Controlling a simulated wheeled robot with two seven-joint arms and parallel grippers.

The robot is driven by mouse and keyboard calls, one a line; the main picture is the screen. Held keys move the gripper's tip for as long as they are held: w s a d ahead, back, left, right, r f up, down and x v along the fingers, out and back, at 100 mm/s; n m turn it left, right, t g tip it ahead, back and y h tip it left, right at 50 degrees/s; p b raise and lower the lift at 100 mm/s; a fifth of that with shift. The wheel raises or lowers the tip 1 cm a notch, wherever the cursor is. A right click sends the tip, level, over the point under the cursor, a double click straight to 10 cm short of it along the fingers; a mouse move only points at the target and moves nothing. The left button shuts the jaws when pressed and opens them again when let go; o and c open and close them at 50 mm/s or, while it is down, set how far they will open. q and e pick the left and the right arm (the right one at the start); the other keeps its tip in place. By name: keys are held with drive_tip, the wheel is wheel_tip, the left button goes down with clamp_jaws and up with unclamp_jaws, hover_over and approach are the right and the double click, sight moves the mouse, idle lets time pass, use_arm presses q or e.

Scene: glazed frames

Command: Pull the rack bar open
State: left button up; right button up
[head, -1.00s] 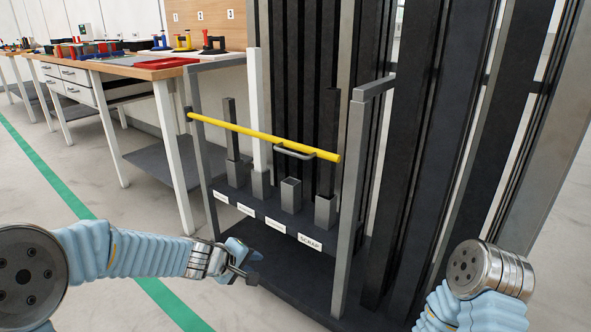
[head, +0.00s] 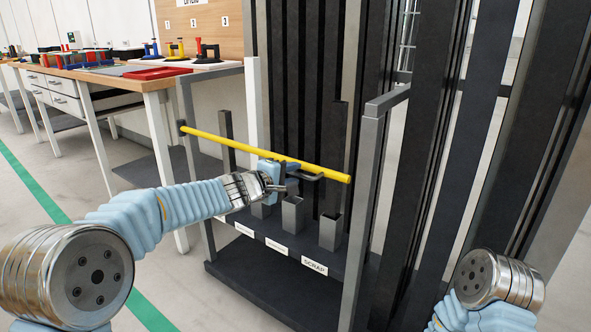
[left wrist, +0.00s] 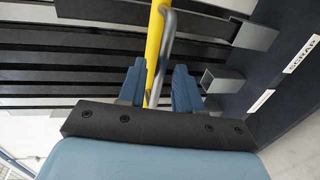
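The yellow rack bar (head: 225,143) runs across the front of the grey rack, with its right end near the right post. It carries a grey handle (head: 312,177), partly hidden behind my left gripper. My left gripper (head: 284,178) is at the handle, just in front of the bar. In the left wrist view, its blue fingers (left wrist: 158,88) are apart. The bar (left wrist: 153,42) and the handle (left wrist: 168,45) run into the gap between them; I cannot tell whether the fingers touch the handle. My right gripper is out of view.
The rack's right post (head: 360,220) stands close to the bar's right end. A workbench (head: 110,75) stands at the left. The floor in front of the rack is free.

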use_arm(q)
drive_tip(key=shift+x, duration=1.15)
drive_tip(key=shift+c, duration=0.2)
clamp_jaws()
